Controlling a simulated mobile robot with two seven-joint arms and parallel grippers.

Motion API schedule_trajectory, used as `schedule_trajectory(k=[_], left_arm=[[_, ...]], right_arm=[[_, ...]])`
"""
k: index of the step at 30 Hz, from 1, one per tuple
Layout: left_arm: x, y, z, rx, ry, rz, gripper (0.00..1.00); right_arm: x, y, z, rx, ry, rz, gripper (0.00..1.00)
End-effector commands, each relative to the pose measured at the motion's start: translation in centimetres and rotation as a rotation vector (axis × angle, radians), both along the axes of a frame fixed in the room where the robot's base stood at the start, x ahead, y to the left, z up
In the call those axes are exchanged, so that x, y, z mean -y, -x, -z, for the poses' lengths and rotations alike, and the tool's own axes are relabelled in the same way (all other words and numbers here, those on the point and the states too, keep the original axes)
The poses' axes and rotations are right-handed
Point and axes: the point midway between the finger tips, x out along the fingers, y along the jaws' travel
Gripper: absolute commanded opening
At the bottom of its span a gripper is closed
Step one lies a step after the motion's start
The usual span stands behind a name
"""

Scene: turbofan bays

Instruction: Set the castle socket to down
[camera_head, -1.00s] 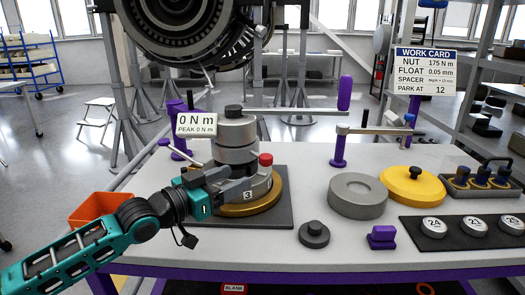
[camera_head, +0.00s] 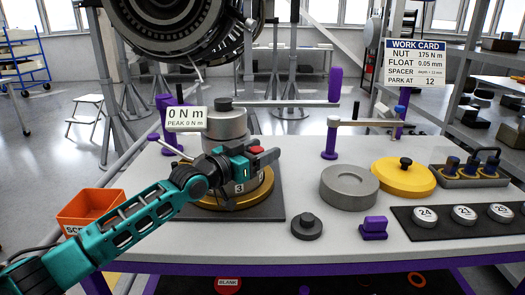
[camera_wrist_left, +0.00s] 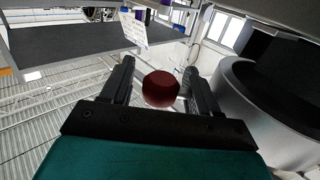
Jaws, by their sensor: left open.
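A grey stepped cylinder stack (camera_head: 224,125) with a dark knob (camera_head: 223,104) on top stands upright on a gold ring base (camera_head: 212,203); I take its upper part for the castle socket but cannot be sure. A red cap (camera_head: 254,149) sits at the stack's right side. My left gripper (camera_head: 265,157) is in front of the stack's lower part, covering some of it. In the left wrist view the red cap (camera_wrist_left: 161,90) shows between the open fingers (camera_wrist_left: 160,88), with gaps on both sides. My right gripper is out of view.
A torque display (camera_head: 186,119) reads 0 N m. A long grey bar with a purple handle (camera_head: 335,85) runs right from the stack. A grey ring (camera_head: 349,187), a yellow disc (camera_head: 403,177), a small dark knobbed weight (camera_head: 307,227) and a purple block (camera_head: 374,228) stand to the right.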

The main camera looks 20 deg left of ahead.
Motion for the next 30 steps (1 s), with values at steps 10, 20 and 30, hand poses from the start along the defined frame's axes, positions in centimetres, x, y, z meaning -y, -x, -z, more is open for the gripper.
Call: schedule_trajectory(k=[10,20,30], left_arm=[[0.42,-0.75,-0.01,0.0,0.0,0.0,0.6],[0.39,-0.73,-0.01,0.0,0.0,0.0,0.36],[0.38,-0.73,-0.08,0.001,0.0,-0.001,0.04]], right_arm=[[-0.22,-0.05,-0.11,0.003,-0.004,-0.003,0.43],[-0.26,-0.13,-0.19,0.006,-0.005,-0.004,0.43],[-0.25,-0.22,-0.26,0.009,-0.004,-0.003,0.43]])
